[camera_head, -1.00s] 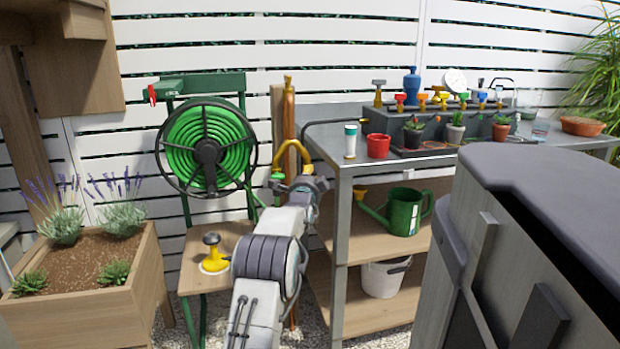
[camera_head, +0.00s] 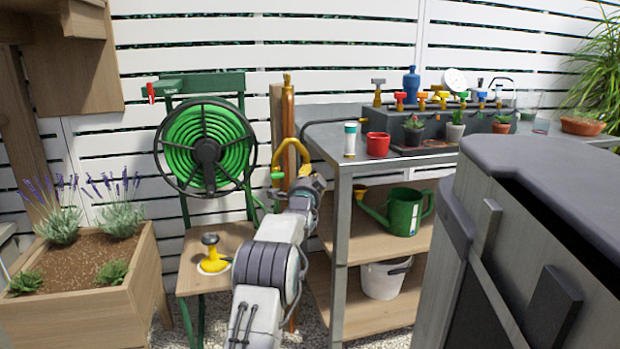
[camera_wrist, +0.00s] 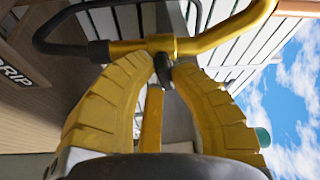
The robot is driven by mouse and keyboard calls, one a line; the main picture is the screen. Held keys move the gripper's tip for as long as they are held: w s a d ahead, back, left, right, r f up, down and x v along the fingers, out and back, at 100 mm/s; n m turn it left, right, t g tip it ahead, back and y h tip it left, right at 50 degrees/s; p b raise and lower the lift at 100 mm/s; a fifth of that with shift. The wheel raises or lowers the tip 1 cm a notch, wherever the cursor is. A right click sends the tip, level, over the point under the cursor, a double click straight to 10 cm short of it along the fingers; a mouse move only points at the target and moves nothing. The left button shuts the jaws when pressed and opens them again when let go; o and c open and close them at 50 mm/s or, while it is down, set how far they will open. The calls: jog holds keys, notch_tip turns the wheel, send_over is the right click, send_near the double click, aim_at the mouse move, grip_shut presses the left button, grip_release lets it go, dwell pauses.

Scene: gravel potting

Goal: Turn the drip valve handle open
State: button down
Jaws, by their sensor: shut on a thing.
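The drip valve shows in the wrist view as a brass body (camera_wrist: 160,43) with a brass pipe running off to the right and a black hose (camera_wrist: 98,50) on its left. My gripper (camera_wrist: 163,70) has its two ridged yellow fingers closed in an arch. Their tips pinch the small dark valve handle (camera_wrist: 165,73) just below the brass body. A yellow bar (camera_wrist: 152,120) shows between the fingers; I cannot tell if it belongs to the handle. In the head view my gripper (camera_head: 291,143) is in front of the copper pipe, and its fingers hide the handle.
A board lettered DRIP (camera_wrist: 20,75) is left of the valve. A green hose reel (camera_head: 206,148) stands to the left. A metal workbench (camera_head: 343,240) with pots and a watering can (camera_head: 405,212) is close on the right. A planter (camera_head: 90,290) is at far left.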

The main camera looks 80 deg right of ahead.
jog(key=shift+w, duration=0.1)
jog(key=c, duration=1.1)
grip_release()
jog(key=shift+a, duration=0.1)
jog(key=a+f, duration=0.1)
jog(key=a, duration=1)
jog(key=shift+a, duration=0.35)
jog(key=shift+o, duration=0.2)
jog(key=shift+f, duration=0.1)
